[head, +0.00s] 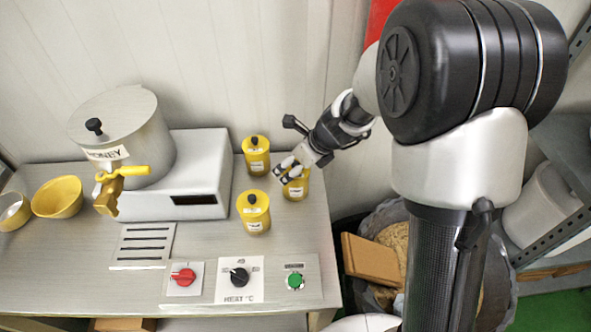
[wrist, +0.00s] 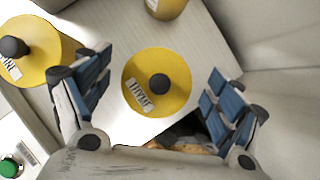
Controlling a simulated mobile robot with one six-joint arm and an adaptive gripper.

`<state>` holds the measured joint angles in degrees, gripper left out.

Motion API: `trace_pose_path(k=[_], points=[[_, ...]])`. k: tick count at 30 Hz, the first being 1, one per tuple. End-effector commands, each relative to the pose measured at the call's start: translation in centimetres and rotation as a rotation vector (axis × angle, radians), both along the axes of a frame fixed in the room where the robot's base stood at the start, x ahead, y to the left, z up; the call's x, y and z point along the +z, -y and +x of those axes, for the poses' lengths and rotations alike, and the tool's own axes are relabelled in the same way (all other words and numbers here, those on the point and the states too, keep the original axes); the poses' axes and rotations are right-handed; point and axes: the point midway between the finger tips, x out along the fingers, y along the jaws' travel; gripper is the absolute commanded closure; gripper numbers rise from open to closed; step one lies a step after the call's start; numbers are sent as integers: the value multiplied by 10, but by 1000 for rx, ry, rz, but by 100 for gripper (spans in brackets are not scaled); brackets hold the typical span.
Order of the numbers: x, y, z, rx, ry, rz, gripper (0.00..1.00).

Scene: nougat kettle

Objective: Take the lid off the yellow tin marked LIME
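Three yellow tins with black-knobbed lids stand at the right of the bench: a back tin (head: 256,155), a front tin (head: 253,212) and a right tin (head: 297,188), partly hidden by my gripper. My gripper (head: 290,171) is open above the right tin. In the wrist view, this tin (wrist: 175,98) sits between and below the spread fingers (wrist: 155,95), its lid on; its label seems to read THYME. The front tin (wrist: 52,50) is at left, its label only partly readable. The back tin (wrist: 167,6) is cut off at the top. I cannot make out LIME on any tin.
A grey kettle (head: 150,135) labelled HONEY with a yellow tap stands on a white box (head: 210,165). Yellow bowls (head: 57,197) are at left. Knobs and a green button (head: 295,281) line the front. A bin (head: 385,225) stands beyond the bench's right edge.

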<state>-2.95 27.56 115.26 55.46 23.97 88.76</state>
Motion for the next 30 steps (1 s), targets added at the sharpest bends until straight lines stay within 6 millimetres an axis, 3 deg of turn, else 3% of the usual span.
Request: trace_pose_path(k=[13, 21, 26, 30], points=[[0, 0, 0, 0, 0, 0, 47], [2, 0, 0, 0, 0, 0, 48], [22, 0, 0, 0, 2, 0, 48], [58, 0, 0, 1, 3, -1, 48]])
